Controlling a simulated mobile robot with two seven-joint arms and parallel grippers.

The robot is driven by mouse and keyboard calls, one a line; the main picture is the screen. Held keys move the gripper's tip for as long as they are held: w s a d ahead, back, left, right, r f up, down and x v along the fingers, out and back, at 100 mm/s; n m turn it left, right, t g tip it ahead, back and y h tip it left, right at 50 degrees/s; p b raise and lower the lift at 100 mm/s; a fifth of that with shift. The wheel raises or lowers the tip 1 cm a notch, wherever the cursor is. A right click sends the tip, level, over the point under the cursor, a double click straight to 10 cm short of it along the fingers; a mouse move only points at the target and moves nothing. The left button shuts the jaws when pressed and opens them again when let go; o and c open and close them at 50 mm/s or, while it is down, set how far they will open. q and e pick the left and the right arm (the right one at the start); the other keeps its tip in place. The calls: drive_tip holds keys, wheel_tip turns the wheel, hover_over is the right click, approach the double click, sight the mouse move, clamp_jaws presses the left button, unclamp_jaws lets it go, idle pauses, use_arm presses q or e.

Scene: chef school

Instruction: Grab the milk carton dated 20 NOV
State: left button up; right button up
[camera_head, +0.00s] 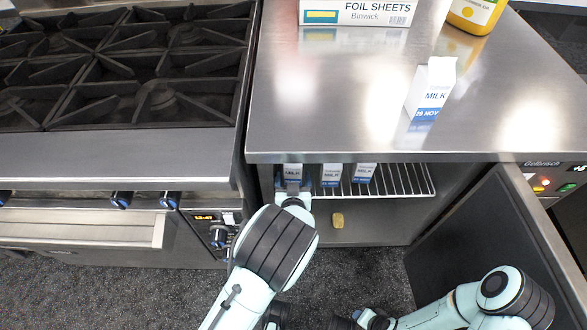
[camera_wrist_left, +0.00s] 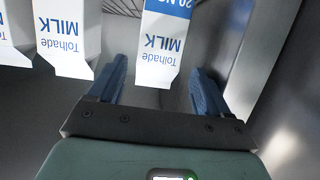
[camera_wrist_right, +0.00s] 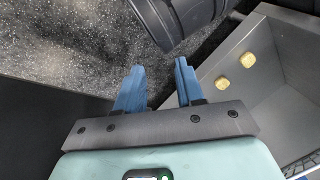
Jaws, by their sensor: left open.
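Several milk cartons show. One (camera_head: 430,88) stands on the steel counter, its blue band seeming to read 28 NOV. Three stand on the wire rack in the open cabinet below: left (camera_head: 292,172), middle (camera_head: 331,174) and right (camera_head: 364,172). In the left wrist view the nearest carton (camera_wrist_left: 163,48) appears upside down, its partly cut-off band starting with 20 NO. My left gripper (camera_wrist_left: 158,85) is open, its fingers either side of that carton's near end, with gaps showing. My right gripper (camera_wrist_right: 160,68) is open and empty, low outside the cabinet.
The cabinet door (camera_head: 490,240) stands open at the right. A stove (camera_head: 120,80) is at the left. A foil sheets box (camera_head: 355,12) and a yellow container (camera_head: 475,12) stand on the counter. A small yellow item (camera_head: 337,220) lies below the rack.

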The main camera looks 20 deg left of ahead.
sight(293, 169)
use_arm(q)
drive_tip(key=b+x, duration=0.1)
drive_tip(key=x, duration=0.4)
drive_tip(key=shift+b, duration=0.4)
drive_tip(key=shift+w+f, duration=0.1)
drive_tip(key=shift+w, duration=0.3)
use_arm(e)
drive_tip(key=shift+w+d+f, duration=0.35)
drive_tip(key=shift+w+f, duration=0.05)
drive_tip(key=shift+f, duration=0.2)
drive_tip(key=shift+w+d+f, duration=0.3)
drive_tip(key=shift+w+f, duration=0.05)
drive_tip(key=shift+f, duration=0.25)
use_arm(q)
drive_tip(key=shift+c, duration=0.3)
drive_tip(key=c, duration=1)
